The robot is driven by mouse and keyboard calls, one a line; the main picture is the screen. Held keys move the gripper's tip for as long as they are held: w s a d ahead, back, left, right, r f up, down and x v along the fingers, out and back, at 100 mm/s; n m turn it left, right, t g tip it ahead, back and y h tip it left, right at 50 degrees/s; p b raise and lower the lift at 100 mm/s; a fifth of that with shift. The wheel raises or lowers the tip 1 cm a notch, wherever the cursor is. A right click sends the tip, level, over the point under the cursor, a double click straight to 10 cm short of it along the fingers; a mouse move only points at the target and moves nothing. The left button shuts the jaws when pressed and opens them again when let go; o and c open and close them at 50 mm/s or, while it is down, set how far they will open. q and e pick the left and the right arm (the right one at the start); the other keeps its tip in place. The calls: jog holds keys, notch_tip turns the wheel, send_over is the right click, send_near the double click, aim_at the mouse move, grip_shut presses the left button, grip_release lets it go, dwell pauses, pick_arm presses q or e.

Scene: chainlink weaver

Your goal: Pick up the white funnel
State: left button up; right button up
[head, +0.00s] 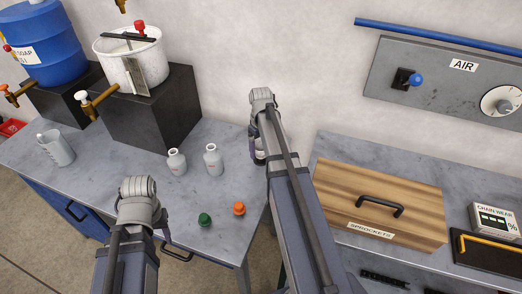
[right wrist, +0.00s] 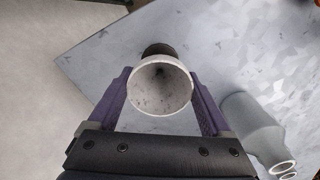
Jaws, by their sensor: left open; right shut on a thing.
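The white funnel (right wrist: 163,88) is between the two purple fingers of my right gripper (right wrist: 160,78) in the right wrist view, its wide round mouth facing the camera. My right gripper is shut on it. A dark round shape shows just beyond the funnel's rim; I cannot tell what it is. In the head view my right gripper (head: 257,150) is mostly hidden behind its own arm, near the right edge of the left bench, and the funnel is hardly visible. My left gripper (head: 163,228) is open and empty near the bench's front edge, partly hidden by its wrist.
Two pale bottles (head: 213,160) stand on the bench (head: 225,133), with a green cap (head: 205,219) and an orange cap (head: 239,208) in front. A white bucket (head: 133,62) sits on a black block. A wooden drawer box (head: 375,200) is at right.

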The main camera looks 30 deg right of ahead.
aim_at(261, 147)
jog(key=shift+c, duration=0.6)
jog(key=shift+r, duration=0.2)
notch_tip(261, 147, up, 10)
jog(key=p, duration=1)
jog(key=shift+f, duration=0.15)
